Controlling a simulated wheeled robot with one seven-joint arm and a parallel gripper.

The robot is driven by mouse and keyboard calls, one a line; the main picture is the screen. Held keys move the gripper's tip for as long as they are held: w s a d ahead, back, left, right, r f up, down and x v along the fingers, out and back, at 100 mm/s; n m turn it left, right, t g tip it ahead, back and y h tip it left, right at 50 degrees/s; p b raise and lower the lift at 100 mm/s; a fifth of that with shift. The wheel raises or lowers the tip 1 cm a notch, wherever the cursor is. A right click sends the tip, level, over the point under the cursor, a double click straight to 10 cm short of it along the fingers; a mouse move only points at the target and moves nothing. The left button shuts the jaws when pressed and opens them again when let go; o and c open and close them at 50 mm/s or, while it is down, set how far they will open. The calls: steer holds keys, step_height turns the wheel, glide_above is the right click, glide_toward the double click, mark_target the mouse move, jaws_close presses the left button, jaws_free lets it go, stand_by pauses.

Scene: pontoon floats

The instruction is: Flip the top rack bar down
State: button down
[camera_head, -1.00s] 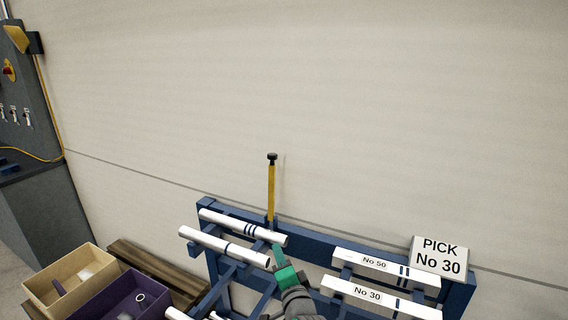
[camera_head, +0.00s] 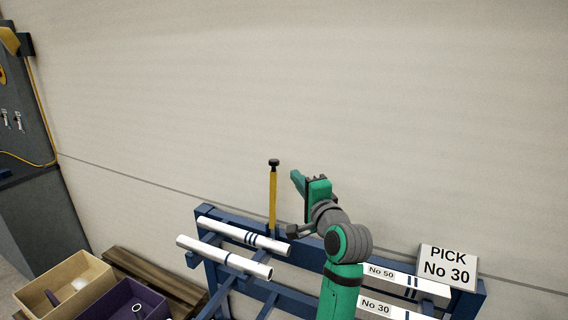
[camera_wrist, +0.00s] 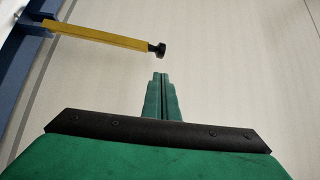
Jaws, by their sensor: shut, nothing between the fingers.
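The top rack bar is a yellow bar (camera_head: 273,200) with a black knob (camera_head: 274,162) at its tip. It stands upright from the blue rack (camera_head: 209,213) in the head view. In the wrist view the yellow bar (camera_wrist: 100,33) reaches in from the upper left, and its black knob (camera_wrist: 157,49) is just beyond the fingertips. My green gripper (camera_head: 295,177) is shut and empty, to the right of the bar near knob height. In the wrist view its closed fingers (camera_wrist: 160,80) point toward the knob, with a gap seen between them.
White tubes (camera_head: 243,236) lie on the rack's left arms, and labelled ones (camera_head: 382,272) on the right. A sign reading PICK No 30 (camera_head: 447,266) stands at right. A tan bin (camera_head: 95,268) and a purple bin (camera_head: 153,297) sit lower left. The wall is behind.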

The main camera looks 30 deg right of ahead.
steer(key=w, duration=0.3)
steer(key=w+d, duration=0.1)
steer(key=w, duration=0.5)
steer(key=shift+w+d+r, duration=0.2)
steer(key=shift+w, duration=0.2)
